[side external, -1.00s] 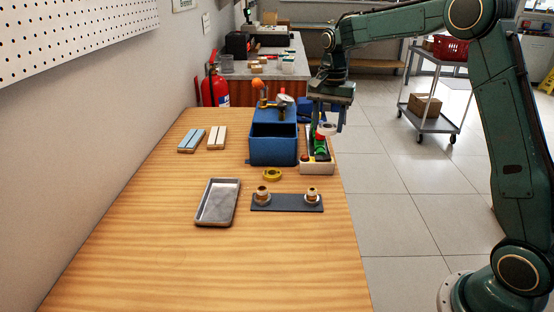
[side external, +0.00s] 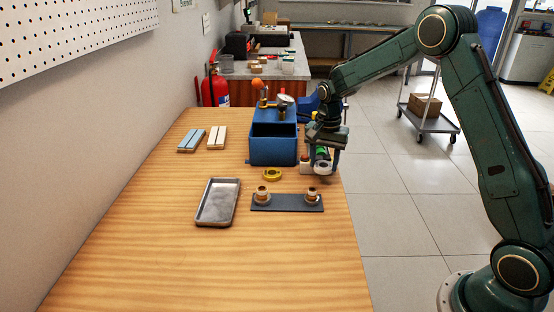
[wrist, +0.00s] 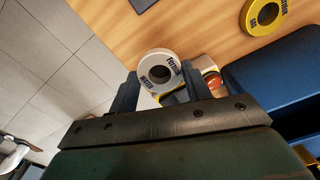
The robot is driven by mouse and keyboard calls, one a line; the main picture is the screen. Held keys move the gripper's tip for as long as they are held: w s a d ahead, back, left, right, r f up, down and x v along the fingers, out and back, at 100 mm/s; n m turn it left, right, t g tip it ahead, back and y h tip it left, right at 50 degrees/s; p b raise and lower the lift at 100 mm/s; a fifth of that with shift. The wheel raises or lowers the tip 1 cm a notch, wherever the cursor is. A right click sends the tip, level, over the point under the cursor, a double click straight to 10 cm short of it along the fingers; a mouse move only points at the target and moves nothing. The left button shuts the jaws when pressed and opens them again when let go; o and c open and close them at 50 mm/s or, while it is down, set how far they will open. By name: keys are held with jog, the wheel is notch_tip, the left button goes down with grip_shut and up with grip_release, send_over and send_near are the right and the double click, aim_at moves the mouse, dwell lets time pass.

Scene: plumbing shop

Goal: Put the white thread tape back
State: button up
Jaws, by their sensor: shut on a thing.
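The white thread tape (wrist: 158,68), a ring with dark lettering, is between the two fingers of my gripper (wrist: 160,88) in the wrist view. In the side view my gripper (side external: 322,158) is over the near end of the pale parts tray (side external: 305,169), with the white tape (side external: 324,168) low between its fingers. My gripper is shut on the tape. I cannot tell whether the tape touches anything below. A yellow tape (side external: 272,174) lies flat on the bench; it also shows in the wrist view (wrist: 264,14).
The blue box (side external: 273,150) with a gauge stands just left of my gripper. A dark plate (side external: 287,203) with two brass and white fittings lies nearer the camera, beside a grey metal tray (side external: 208,221). The near bench (side external: 200,270) is clear.

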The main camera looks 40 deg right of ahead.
aim_at(324, 165)
jog(key=shift+f, duration=2.1)
jog(key=shift+f, duration=0.1)
jog(key=o, duration=0.9)
jog(key=shift+o, duration=0.2)
notch_tip(324, 165, up, 12)
